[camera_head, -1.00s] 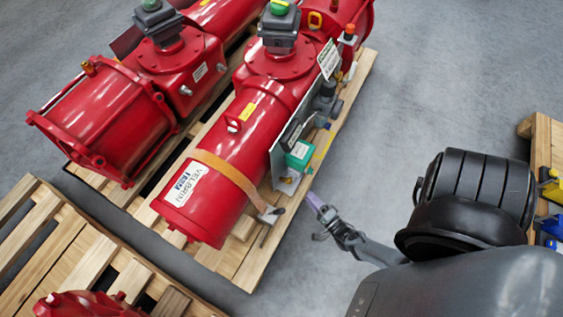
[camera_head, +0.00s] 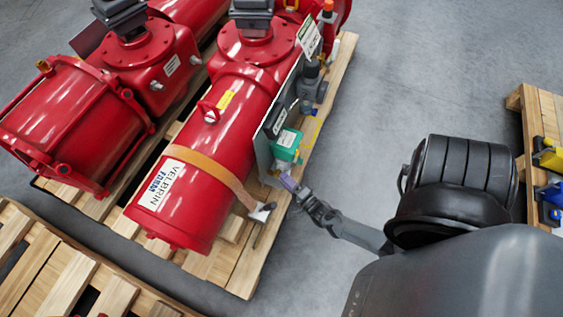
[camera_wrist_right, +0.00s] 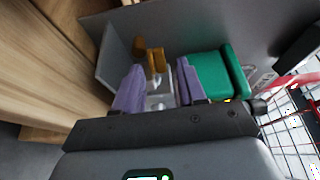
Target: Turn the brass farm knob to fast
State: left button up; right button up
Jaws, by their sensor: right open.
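The brass knob (camera_wrist_right: 155,62) shows in the right wrist view, near a grey metal plate and just beyond the gap between my right fingers. A second brass-coloured part (camera_wrist_right: 139,48) sits beside it to the left. My right gripper (camera_wrist_right: 160,74) has purple fingers, spread apart, with a small silvery fitting visible between them. In the head view my right gripper (camera_head: 288,182) is at the lower end of the side panel on the red actuator (camera_head: 205,150). The knob is too small or hidden to make out there. No speed marking is readable. My left gripper is out of view.
A green box (camera_head: 287,142) is on the panel close by; it also shows right of my fingers in the wrist view (camera_wrist_right: 212,77). An orange strap (camera_head: 205,167) crosses the actuator. Wooden pallet boards (camera_head: 245,270) lie below.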

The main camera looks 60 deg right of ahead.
aim_at(277, 173)
jog(key=shift+b+x, duration=0.4)
jog(key=shift+x, duration=0.95)
jog(key=c, duration=0.6)
jog(key=shift+r, duration=0.15)
grip_shut()
